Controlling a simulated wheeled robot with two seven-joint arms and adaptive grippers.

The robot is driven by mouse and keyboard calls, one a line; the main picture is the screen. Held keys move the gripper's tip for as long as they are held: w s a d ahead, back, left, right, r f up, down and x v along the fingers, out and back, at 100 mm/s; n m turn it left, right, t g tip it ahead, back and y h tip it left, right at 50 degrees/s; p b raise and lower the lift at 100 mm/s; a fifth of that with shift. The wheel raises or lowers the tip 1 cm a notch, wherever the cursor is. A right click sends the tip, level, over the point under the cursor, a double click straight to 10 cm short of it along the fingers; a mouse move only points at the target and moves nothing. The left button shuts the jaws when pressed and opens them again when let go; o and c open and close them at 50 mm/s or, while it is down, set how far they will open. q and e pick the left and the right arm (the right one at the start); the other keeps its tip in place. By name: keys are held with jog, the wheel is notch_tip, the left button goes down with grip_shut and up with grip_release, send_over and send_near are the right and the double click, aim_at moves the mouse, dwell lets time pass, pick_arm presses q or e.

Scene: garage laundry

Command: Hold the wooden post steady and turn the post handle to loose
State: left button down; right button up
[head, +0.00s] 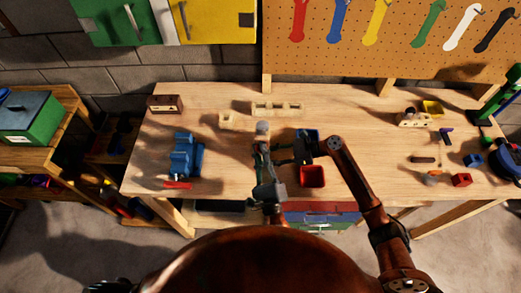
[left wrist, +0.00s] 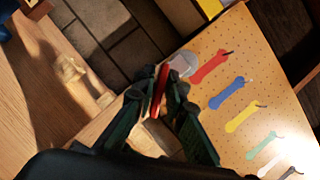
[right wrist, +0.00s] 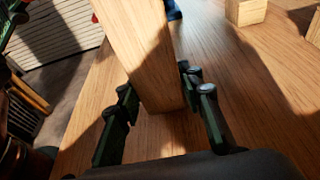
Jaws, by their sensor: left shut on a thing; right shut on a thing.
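The wooden post (right wrist: 145,55) stands between the fingers of my right gripper (right wrist: 155,115) in the right wrist view, and that gripper is shut on it. In the left wrist view my left gripper (left wrist: 158,95) is shut on a thin red handle (left wrist: 158,90). A pale grey round part (left wrist: 183,64) shows just beyond the handle. In the head view the left gripper (head: 263,155) is over the middle of the bench, below a grey knob-like part (head: 262,128). My right gripper (head: 283,152) comes in from the right. The arms mostly hide the post there.
On the wooden bench (head: 225,95) a blue vise (head: 185,155) stands at left. A red bin (head: 312,177) and a blue bin (head: 313,135) are close to the right gripper. Pale wooden blocks (head: 277,109) lie behind. Small parts and tools lie at right.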

pick_arm(q)
jog(key=c, duration=2.1)
grip_release()
jog(key=v, duration=0.7)
jog(key=shift+s, duration=0.25)
jog(key=shift+d, duration=0.1)
